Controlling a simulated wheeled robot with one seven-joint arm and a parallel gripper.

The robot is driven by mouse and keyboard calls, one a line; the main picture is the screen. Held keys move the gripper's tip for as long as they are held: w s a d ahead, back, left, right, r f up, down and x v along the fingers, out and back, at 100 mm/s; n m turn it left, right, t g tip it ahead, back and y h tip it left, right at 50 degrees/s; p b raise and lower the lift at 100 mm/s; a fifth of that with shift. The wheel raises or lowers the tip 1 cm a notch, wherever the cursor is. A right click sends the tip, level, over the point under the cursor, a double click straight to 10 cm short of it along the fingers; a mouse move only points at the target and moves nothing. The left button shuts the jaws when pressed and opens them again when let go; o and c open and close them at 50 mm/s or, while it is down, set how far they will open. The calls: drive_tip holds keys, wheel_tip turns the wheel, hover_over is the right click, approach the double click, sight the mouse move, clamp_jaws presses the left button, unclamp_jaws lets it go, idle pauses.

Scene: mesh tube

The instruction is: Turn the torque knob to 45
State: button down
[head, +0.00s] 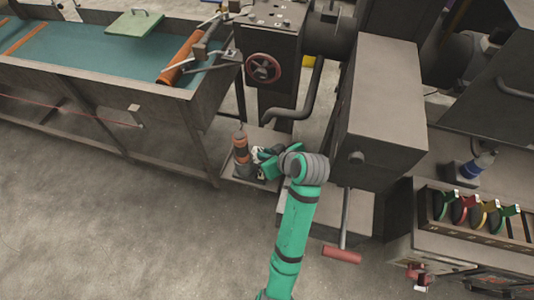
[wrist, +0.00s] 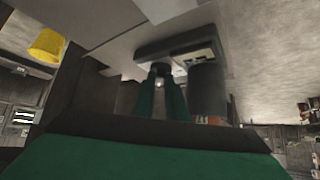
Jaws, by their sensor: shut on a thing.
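An orange and dark grey upright cylinder (head: 241,155) stands on a low platform beside the machine. My gripper (head: 257,159) reaches to its right side, low down. In the wrist view, which looks upside down, my gripper's two green fingers (wrist: 160,84) are close together beside the cylinder's dark grey body (wrist: 208,90). They are shut on a small part by the cylinder's dark base, which I take to be the torque knob; the fingers hide most of it. No scale or number can be read.
A red handwheel (head: 263,68) is on the machine above. A bent dark pipe (head: 300,105) and a large grey box (head: 379,100) are close to my arm. A long bench (head: 85,75) stands left. The floor at the lower left is clear.

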drive_tip(key=shift+a, duration=0.15)
idle(0.3)
drive_tip(key=c, duration=1.7)
unclamp_jaws()
drive_tip(key=shift+s+d+r, duration=0.25)
drive_tip(key=shift+s+r, duration=0.05)
drive_tip(key=shift+r, duration=0.1)
drive_tip(key=v, duration=0.6)
drive_tip(key=shift+s+r, duration=0.2)
